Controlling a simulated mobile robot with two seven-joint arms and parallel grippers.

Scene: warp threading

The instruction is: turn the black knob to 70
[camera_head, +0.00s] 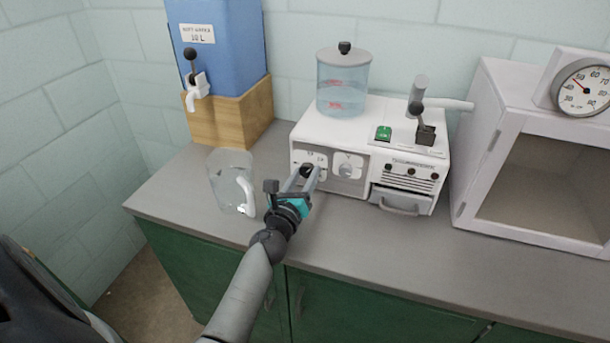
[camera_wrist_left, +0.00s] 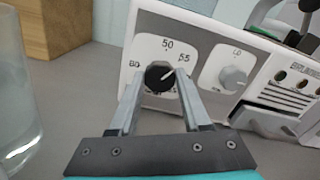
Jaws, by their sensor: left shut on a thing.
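The black knob (camera_wrist_left: 159,76) sits on a white dial plate on the front of the white machine (camera_head: 380,125). My right gripper is not in view.
A grey-white knob (camera_wrist_left: 232,77) sits right of the black knob. A clear jug (camera_head: 230,180) stands left of my gripper. A blue water tank (camera_head: 225,60) on a wooden block is behind. A white cabinet (camera_head: 490,150) is right. The grey counter front is clear.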

